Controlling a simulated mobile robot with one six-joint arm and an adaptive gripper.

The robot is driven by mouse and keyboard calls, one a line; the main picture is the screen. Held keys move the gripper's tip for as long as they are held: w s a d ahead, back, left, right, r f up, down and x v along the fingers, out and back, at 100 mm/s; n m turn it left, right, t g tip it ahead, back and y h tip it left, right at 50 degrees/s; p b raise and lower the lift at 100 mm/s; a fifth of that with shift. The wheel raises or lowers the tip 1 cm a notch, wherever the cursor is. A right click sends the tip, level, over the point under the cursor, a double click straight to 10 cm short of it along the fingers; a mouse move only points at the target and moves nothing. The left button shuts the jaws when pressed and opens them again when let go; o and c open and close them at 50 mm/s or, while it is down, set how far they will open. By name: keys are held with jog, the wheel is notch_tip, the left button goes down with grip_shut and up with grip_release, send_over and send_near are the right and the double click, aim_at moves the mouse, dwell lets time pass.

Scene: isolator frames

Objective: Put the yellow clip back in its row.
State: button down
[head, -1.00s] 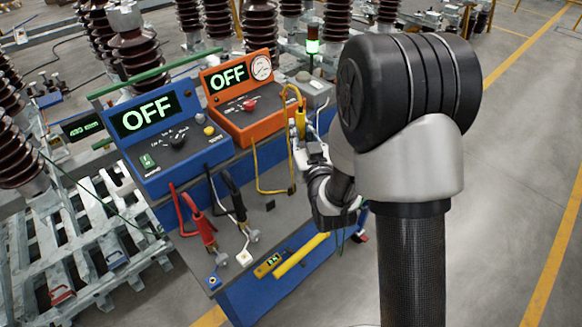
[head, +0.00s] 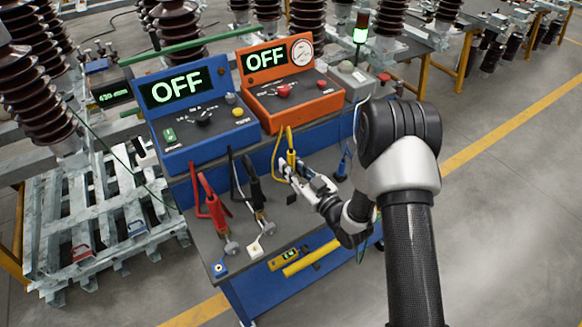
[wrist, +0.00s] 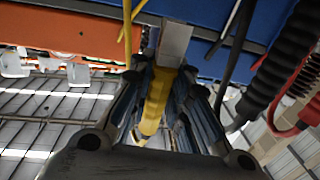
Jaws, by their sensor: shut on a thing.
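The yellow clip (head: 291,157) stands roughly upright between the fingers of my gripper (head: 289,171), over the right part of the grey bench top (head: 308,222). In the wrist view, my gripper (wrist: 153,112) is shut around the yellow clip's body (wrist: 154,98). A grey metal piece (wrist: 175,44) shows just beyond it; I cannot tell whether they touch. The clip's lower end is hidden in the head view. The red clip (head: 217,212) and black clip (head: 257,194) lean in a row at the left. A blue clip (head: 344,163) stands to the right of my gripper.
The blue box (head: 195,111) and orange box (head: 290,88), both reading OFF, stand behind. A yellow cable (head: 276,152) loops beside my gripper. Some bench top is bare before my gripper.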

notch_tip(320, 180, down, 6)
jog(key=b, duration=0.6)
jog(key=shift+r, duration=0.1)
dwell(1.3)
jog(key=shift+h, duration=0.3)
dwell(0.6)
jog(key=shift+w+f, duration=0.1)
jog(key=shift+f, duration=0.35)
jog(key=shift+f, duration=0.7)
jog(key=c, duration=1.4)
grip_release()
jog(key=shift+d, duration=0.1)
